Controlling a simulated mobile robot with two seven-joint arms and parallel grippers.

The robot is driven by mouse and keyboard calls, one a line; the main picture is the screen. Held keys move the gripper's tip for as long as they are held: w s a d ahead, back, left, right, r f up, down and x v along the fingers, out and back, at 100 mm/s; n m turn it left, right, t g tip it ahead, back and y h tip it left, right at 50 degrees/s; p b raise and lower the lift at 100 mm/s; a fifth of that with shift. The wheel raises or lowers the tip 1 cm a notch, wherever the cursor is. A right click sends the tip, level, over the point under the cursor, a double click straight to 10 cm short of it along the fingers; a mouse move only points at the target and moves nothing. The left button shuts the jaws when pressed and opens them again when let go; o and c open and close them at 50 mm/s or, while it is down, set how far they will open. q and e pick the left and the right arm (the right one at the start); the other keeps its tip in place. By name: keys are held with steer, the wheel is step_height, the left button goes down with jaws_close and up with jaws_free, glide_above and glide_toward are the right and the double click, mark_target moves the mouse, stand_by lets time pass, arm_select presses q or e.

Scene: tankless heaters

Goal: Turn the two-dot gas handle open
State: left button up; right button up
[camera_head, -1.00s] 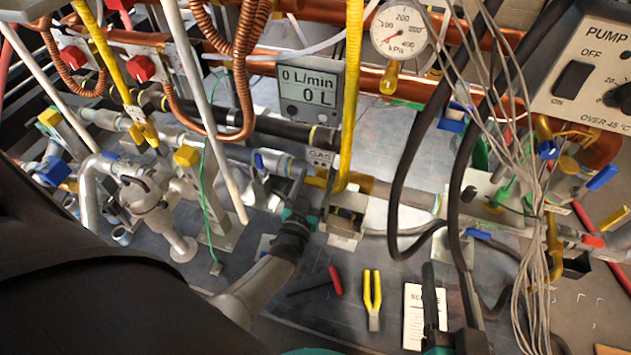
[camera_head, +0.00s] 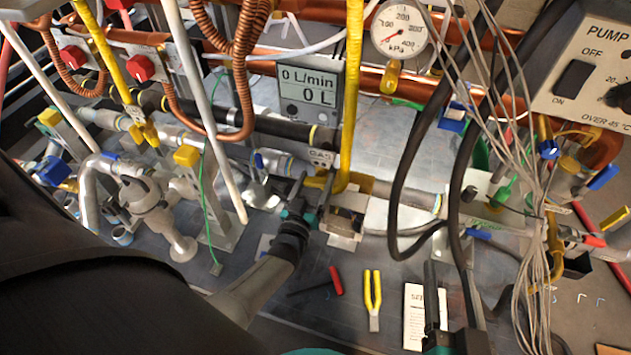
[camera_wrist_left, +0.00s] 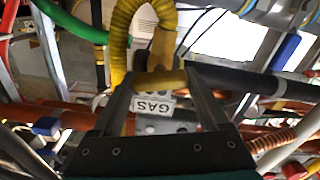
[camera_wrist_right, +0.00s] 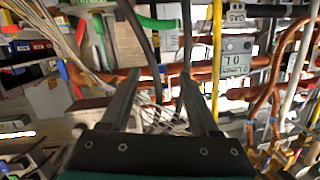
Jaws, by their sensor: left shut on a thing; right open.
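A short yellow handle (camera_head: 316,182) lies beside the GAS tag (camera_head: 321,158), near the foot of the corrugated yellow gas hose (camera_head: 351,100). My left gripper (camera_head: 311,190) is shut on this handle, coming from the front. In the left wrist view the yellow handle (camera_wrist_left: 160,80) runs across between the two fingers, in front of the upside-down GAS tag (camera_wrist_left: 153,105). No dot marks can be made out on it; the fingers hide part of it. My right gripper (camera_head: 448,275) is open and empty at the lower right, above the white paper sheet; its spread fingers show in the right wrist view (camera_wrist_right: 160,78).
Black hoses (camera_head: 402,190) and a bundle of grey wires (camera_head: 540,250) hang close to my right gripper. Yellow pliers (camera_head: 373,298), a red-handled tool (camera_head: 335,281) and the paper sheet (camera_head: 414,315) lie on the board. A white rod (camera_head: 205,110) stands left of my left gripper.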

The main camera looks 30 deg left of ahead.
arm_select(q)
steer(key=n, duration=0.6)
steer(key=shift+f+n+b, duration=0.1)
steer(key=shift+n+b, duration=0.2)
steer(key=n, duration=0.3)
steer(key=shift+a, duration=0.1)
steer(key=n, duration=0.4)
steer(key=shift+f+n, duration=0.1)
steer(key=shift+n, duration=0.2)
arm_select(e)
steer(key=shift+s+a+r+t+y, duration=0.3)
steer(key=shift+s+a+r+t, duration=0.15)
steer(key=shift+t, duration=0.25)
arm_select(q)
steer(key=shift+n, duration=0.3)
arm_select(e)
steer(key=shift+d+f, duration=0.1)
arm_select(q)
steer(key=o, duration=1.2)
steer(key=shift+o, duration=0.2)
steer(key=shift+s, duration=0.15)
